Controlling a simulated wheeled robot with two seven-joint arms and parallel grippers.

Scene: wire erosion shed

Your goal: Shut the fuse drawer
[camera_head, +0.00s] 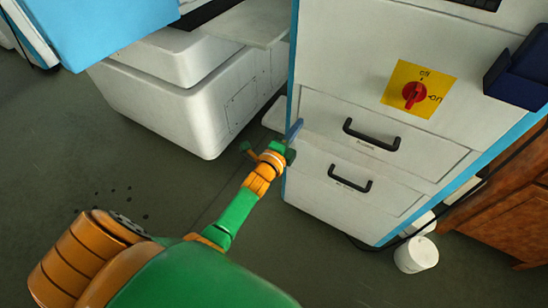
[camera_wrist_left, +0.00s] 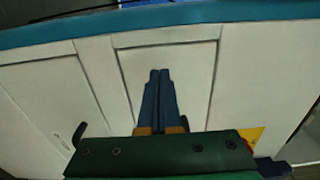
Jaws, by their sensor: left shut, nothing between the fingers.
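The white cabinet front has two drawers with black bar handles, an upper drawer (camera_head: 350,115) and a lower drawer (camera_head: 340,192). Their small labels are too blurred to read, so I cannot tell which is the fuse drawer. Both fronts look about flush with the cabinet. My left gripper (camera_head: 295,130) is shut and empty, near the left end of the upper drawer. In the left wrist view its blue fingers (camera_wrist_left: 158,78) overlap the upper drawer front (camera_wrist_left: 195,75), with the lower drawer (camera_wrist_left: 50,95) to the left. Contact cannot be told. My right gripper is not in view.
A red rotary switch (camera_head: 414,95) on a yellow plate sits above the upper drawer. A dark blue box (camera_head: 522,75) juts out at right. A white machine base (camera_head: 200,105) stands left of the cabinet. A white cylinder (camera_head: 416,255) and brown wooden furniture (camera_head: 505,215) stand at right. Floor in front is mostly clear.

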